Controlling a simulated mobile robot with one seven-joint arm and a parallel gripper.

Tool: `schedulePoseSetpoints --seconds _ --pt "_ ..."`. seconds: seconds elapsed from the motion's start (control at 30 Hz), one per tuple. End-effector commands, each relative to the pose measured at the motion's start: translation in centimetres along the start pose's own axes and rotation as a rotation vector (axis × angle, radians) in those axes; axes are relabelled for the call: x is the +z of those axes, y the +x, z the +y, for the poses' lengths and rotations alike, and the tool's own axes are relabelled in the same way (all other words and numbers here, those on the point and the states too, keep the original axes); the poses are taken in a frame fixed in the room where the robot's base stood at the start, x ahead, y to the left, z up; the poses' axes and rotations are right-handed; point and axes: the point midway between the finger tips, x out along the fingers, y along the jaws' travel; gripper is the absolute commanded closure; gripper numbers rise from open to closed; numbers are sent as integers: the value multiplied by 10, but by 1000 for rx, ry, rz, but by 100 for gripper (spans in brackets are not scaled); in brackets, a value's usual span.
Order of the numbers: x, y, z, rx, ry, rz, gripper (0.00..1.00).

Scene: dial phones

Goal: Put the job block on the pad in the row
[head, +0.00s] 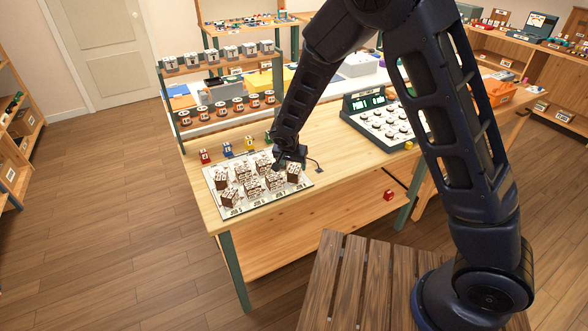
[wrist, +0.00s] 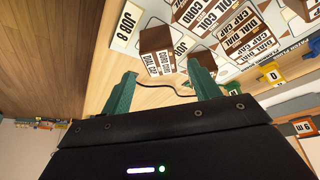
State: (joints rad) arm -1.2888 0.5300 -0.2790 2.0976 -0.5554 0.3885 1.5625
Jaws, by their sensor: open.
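Several brown-and-white job blocks stand in rows on a white board (head: 218,208) with printed JOB labels, at the left end of the wooden table in the head view. My gripper (head: 288,162) is at the board's right end, low beside the rightmost block (head: 293,174). In the wrist view my gripper (wrist: 163,80) is open, its green fingers apart and empty. A job block (wrist: 157,50) with CORD, DIAL and CAP text lies just beyond the fingertips, near the JOB 8 label (wrist: 130,24). I cannot tell which mark is the pad.
Small red (head: 204,156), blue (head: 227,149) and yellow (head: 250,143) blocks stand behind the board. A dark cord (wrist: 155,87) lies by the fingers. A dial console (head: 385,122) stands to the right. A rack of orange items (head: 220,108) stands behind. Bare tabletop lies between board and console.

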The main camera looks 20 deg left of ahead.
Motion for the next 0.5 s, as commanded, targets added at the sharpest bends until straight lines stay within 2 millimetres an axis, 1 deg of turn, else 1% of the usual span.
schedulePoseSetpoints --seconds 0.03,0.2,0.4,0.5 --pt "0 -10 -1 -4 1 0 39" --pt "0 -38 -1 -3 0 1 39" --pt "0 -61 0 -2 0 0 39" --pt "0 -67 0 -2 0 0 39"
